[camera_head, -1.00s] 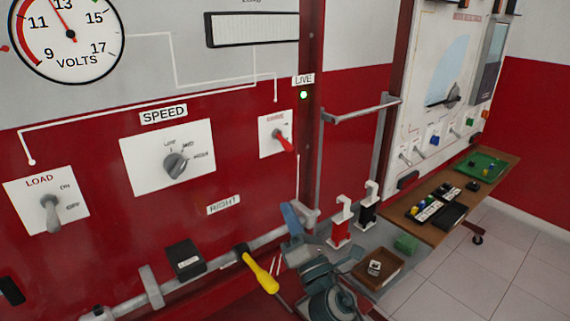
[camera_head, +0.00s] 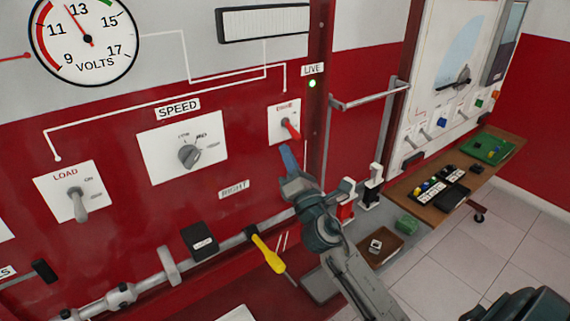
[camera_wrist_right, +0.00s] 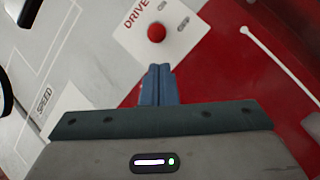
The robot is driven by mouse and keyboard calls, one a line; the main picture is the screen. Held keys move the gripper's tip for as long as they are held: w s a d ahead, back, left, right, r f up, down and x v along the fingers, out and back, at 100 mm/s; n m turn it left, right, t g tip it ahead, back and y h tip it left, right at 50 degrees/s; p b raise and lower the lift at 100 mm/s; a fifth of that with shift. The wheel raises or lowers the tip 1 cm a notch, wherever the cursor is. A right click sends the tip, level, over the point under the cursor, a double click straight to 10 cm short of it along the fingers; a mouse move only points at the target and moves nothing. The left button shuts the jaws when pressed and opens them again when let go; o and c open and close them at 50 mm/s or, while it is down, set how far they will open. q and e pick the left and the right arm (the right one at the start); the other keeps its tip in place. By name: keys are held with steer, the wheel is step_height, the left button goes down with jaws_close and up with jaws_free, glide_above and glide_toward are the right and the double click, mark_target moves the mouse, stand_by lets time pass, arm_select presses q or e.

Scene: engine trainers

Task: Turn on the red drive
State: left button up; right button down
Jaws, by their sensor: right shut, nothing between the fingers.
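The red drive lever (camera_head: 291,129) sticks out from a white plate (camera_head: 283,112) on the red panel, its tip pointing down and to the right. In the right wrist view the lever's round red end (camera_wrist_right: 157,33) faces the camera, on the plate marked DRIVE. My right gripper (camera_head: 287,157) is shut and empty, its blue fingertips just below the lever in the head view. In the wrist view the fingertips (camera_wrist_right: 157,70) point at the lever with a small gap in the picture; I cannot tell the depth. My left gripper is not in view.
A grey SPEED knob (camera_head: 189,155) and a grey LOAD lever (camera_head: 76,203) are on the panel to the left. A green LIVE lamp (camera_head: 312,84) is lit. A vertical post (camera_head: 316,140) stands right of the lever.

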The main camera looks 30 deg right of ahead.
steer(key=shift+s+d+r, duration=0.15)
steer(key=shift+d+r, duration=0.35)
steer(key=shift+d, duration=0.1)
